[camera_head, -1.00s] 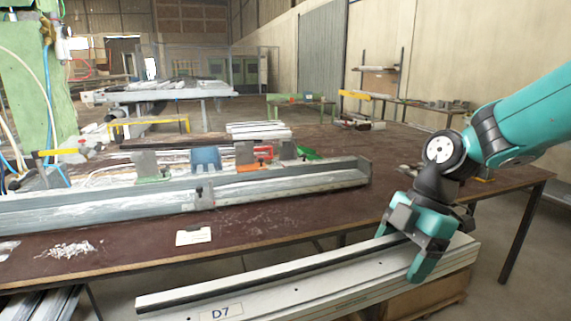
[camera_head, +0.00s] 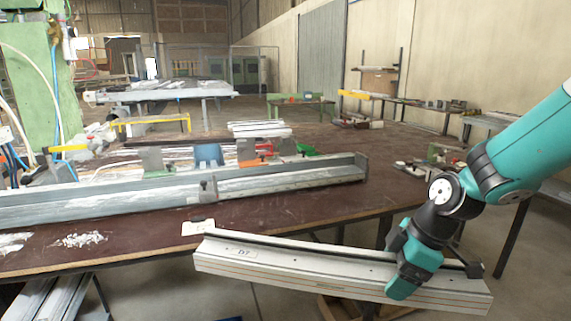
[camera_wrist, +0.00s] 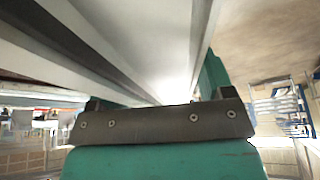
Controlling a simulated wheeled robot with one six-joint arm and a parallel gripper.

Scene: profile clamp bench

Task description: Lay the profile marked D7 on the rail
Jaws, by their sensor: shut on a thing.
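The pale profile marked D7 (camera_head: 300,272) hangs in front of the workbench, with its label near its left end. My gripper (camera_head: 415,270) is shut on it toward its right end. The profile slants, its left end by the bench's front edge and its right end nearer to me. In the wrist view the profile (camera_wrist: 150,40) runs away from the jaws (camera_wrist: 160,125), large and close. The rail (camera_head: 290,183) is a long grey metal channel across the bench, behind and left of the profile. No profile is seen in my grip other than D7.
The brown workbench (camera_head: 270,215) carries a blue block (camera_head: 208,156), an orange piece (camera_head: 252,162) and a green piece (camera_head: 306,149) behind the rail. White scraps (camera_head: 82,240) lie front left. A white card (camera_head: 198,227) lies at the front edge, close to the profile's left end.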

